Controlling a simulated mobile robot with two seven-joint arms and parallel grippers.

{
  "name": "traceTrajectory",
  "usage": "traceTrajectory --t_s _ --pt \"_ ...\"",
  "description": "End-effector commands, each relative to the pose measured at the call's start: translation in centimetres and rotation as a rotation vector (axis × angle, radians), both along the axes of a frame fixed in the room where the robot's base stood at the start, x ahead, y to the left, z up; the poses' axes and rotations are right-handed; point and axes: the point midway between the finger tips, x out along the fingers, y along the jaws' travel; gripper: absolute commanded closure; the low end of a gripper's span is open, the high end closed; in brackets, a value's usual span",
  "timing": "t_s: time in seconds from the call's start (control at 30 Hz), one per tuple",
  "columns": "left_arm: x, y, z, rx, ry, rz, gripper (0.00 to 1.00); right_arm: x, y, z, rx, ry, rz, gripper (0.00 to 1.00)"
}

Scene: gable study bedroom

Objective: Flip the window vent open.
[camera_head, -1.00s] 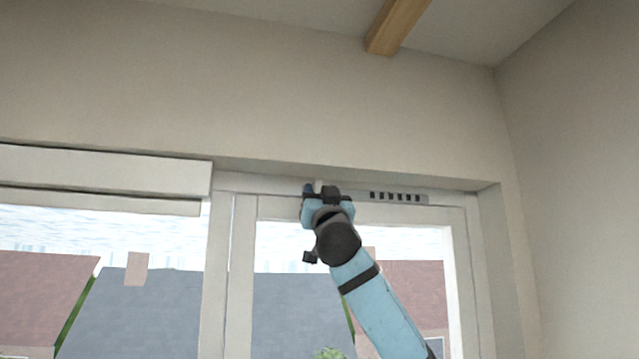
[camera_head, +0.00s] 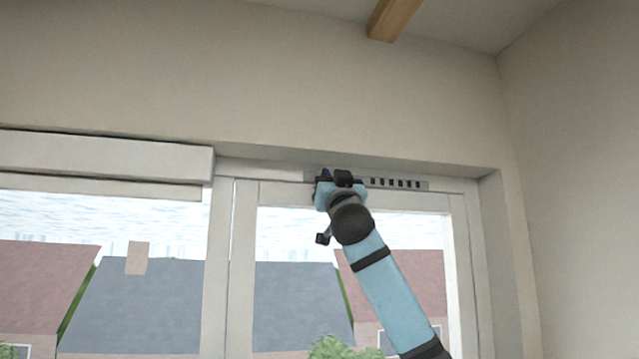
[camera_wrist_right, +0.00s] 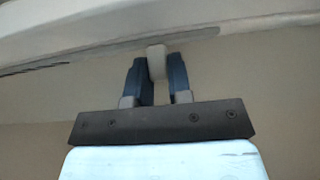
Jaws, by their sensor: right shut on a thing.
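The window vent (camera_head: 396,184) is a grey strip with several dark slots on the top rail of the right window frame. My right gripper (camera_head: 338,176) is at the left part of this strip and hides some of it. In the right wrist view, its two dark blue fingers (camera_wrist_right: 156,78) are shut on a small pale tab (camera_wrist_right: 156,62), one finger on each side. The tab stands below a grey strip on the pale frame. My left gripper is not in view.
A white blind box (camera_head: 100,157) juts out at the upper left. The recess edge runs just above the vent, and a side wall (camera_head: 570,180) stands at the right. A wooden beam (camera_head: 397,18) crosses the ceiling.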

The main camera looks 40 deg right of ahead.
Motion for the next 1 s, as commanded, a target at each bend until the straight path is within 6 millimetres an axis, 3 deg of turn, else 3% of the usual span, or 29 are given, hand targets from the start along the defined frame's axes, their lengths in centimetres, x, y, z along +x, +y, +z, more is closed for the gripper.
traceTrajectory --t_s 0.1,0.2,0.5,0.53,0.6,1.0 --pt "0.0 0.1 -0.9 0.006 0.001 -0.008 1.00 -1.2 -2.1 -0.2 0.001 -0.002 -0.002 1.00" --pt "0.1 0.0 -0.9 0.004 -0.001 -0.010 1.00 -1.7 -2.9 -0.1 0.001 -0.002 -0.002 1.00" --pt "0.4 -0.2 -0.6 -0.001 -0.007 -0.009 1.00 -1.8 -3.1 0.1 0.000 -0.001 -0.005 1.00" --pt "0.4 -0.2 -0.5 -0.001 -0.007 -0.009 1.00 -1.8 -3.1 0.1 0.000 -0.001 -0.005 0.74" --pt "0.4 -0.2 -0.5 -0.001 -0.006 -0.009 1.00 -1.8 -3.1 0.1 0.000 -0.001 -0.005 0.58" --pt "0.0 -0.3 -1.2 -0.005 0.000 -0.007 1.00 -2.1 -2.8 -0.6 -0.001 -0.002 -0.001 0.55"
